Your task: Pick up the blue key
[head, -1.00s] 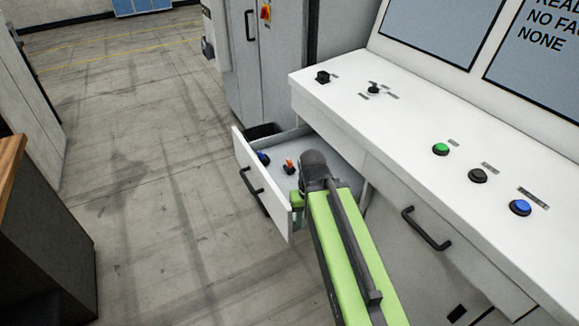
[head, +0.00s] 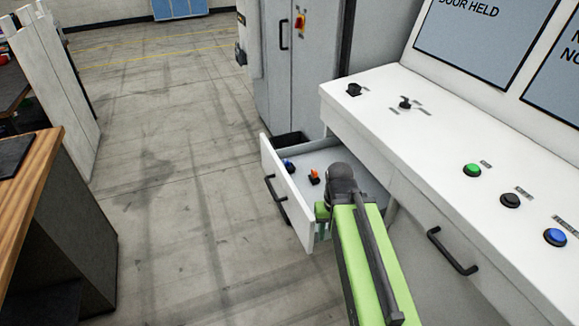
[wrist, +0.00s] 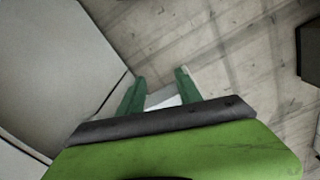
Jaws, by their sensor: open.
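A small blue object (head: 289,166), likely the blue key, lies in the open drawer (head: 266,160) near its front left corner. It is too small to make out its shape. An orange and dark object (head: 314,177) lies to its right in the same drawer. My gripper (wrist: 160,88) is open, with its two green fingers apart and a pale surface showing between and beyond them. In the head view it is mostly hidden behind my arm, near the right end of the drawer front. The blue object is not seen in the wrist view.
The white console (head: 440,135) with several buttons stands on the right above the drawer. A black handle (head: 453,252) sticks out from the front below it. A grey cabinet (head: 280,80) stands behind. A wood-topped bench (head: 35,175) is at left. The floor (head: 185,200) between is clear.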

